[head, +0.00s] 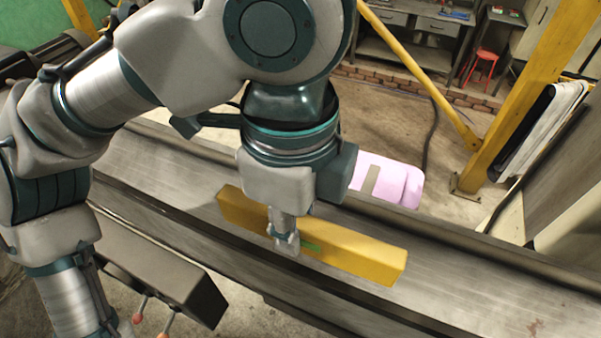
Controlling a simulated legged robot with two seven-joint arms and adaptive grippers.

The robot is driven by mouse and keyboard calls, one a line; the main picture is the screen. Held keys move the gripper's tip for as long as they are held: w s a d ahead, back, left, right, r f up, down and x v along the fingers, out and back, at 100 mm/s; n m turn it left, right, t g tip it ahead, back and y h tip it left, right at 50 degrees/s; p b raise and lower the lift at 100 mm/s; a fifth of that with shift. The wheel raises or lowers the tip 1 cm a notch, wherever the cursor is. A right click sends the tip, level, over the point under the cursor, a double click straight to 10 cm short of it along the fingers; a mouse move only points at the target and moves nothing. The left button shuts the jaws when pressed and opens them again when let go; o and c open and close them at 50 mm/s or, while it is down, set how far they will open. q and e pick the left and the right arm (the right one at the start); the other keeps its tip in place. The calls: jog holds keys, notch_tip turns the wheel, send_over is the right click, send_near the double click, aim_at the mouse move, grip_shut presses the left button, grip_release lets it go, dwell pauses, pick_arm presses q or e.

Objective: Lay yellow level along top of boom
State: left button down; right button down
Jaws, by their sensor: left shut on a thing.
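The yellow level (362,255) is a long yellow bar with a small green strip near its middle. It lies over the top of the grey metal boom (470,293), roughly along the boom's length. Whether it touches the boom surface I cannot tell. My left gripper (286,243) points down from above and is shut on the level near its middle, hiding part of it. My right gripper is not in view.
A pink object (388,179) stands at the boom's far edge, partly hidden by my left arm. A dark box with levers (165,275) is at the near side, lower left. A yellow post (520,105) rises at the right. The boom top right of the level is clear.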

pick_arm(q)
jog(key=shift+s+d, duration=0.1)
jog(key=shift+s, duration=0.4)
jog(key=shift+d, duration=0.2)
jog(key=w, duration=0.2)
jog(key=w+d+f, duration=0.2)
jog(key=w, duration=0.1)
jog(key=shift+w+d+f+b, duration=0.1)
jog(key=shift+w+f+b, duration=0.1)
jog(key=shift+w+b, duration=0.1)
jog(key=shift+s+f, duration=0.2)
jog(key=shift+f, duration=0.05)
jog(key=shift+s+a+f+b, duration=0.3)
jog(key=shift+s+a+f, duration=0.05)
jog(key=shift+s+a, duration=0.1)
jog(key=shift+w, duration=0.3)
jog(key=shift+d, duration=0.15)
jog(key=shift+s+d+f, duration=0.15)
jog(key=shift+d+f, duration=0.05)
jog(key=shift+d, duration=0.05)
